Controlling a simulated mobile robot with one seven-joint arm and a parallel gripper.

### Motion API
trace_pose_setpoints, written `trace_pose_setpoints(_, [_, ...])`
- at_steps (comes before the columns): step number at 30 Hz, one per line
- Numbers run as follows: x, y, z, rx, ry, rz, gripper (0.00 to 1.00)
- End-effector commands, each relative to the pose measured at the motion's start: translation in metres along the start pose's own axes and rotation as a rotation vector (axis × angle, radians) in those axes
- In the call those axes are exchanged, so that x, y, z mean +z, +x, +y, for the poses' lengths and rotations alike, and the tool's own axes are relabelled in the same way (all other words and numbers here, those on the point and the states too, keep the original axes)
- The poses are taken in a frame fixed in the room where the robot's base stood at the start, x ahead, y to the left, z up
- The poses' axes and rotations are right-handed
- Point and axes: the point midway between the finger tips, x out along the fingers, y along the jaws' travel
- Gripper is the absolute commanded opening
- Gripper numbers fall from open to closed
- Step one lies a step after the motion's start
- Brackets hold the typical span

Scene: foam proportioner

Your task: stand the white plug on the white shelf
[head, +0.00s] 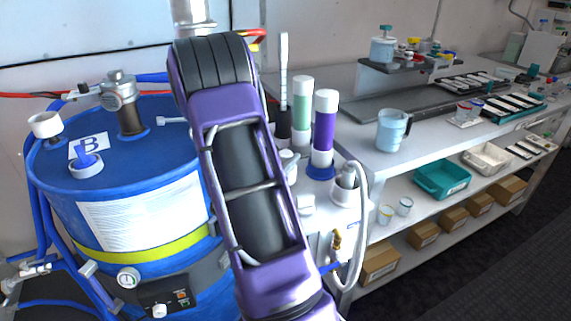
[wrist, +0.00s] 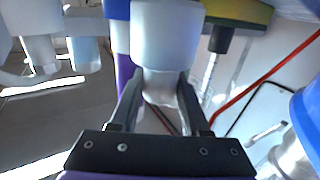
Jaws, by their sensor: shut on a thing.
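My gripper (wrist: 160,90) is shut on the white plug (wrist: 165,38), seen in the wrist view. The plug has a wide round white body above a narrower neck between the two dark fingers. In the head view, the gripper and plug are hidden behind my purple arm. The white shelf (head: 327,190) appears to be the pale ledge just right of my arm, beside the blue drum, though part of it is covered. A purple tube with a white cap (head: 324,125) stands upright there on a blue base.
A green and white tube (head: 302,105) and a thin white rod (head: 284,70) stand close by. A white hose (head: 360,240) loops at the ledge's right. The blue drum (head: 60,185) is at left. A bench (head: 360,150) with a light blue jug (head: 392,130) is at right.

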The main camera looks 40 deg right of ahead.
Motion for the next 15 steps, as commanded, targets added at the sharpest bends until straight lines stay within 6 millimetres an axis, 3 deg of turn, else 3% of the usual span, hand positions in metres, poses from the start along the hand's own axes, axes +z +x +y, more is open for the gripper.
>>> trace_pose_setpoints(3, [0.0148,0.0002,0.0001,0.001,-0.001,0.0,0.0])
trace_pose_setpoints(13, [0.0169,-0.0001,-0.0001,0.0,0.0,0.0,0.0])
trace_pose_setpoints(14, [0.0168,-0.0001,0.0,0.0,0.0,0.0,0.49])
trace_pose_setpoints(15, [0.0166,0.0,0.0,0.0,0.0,0.0,0.57])
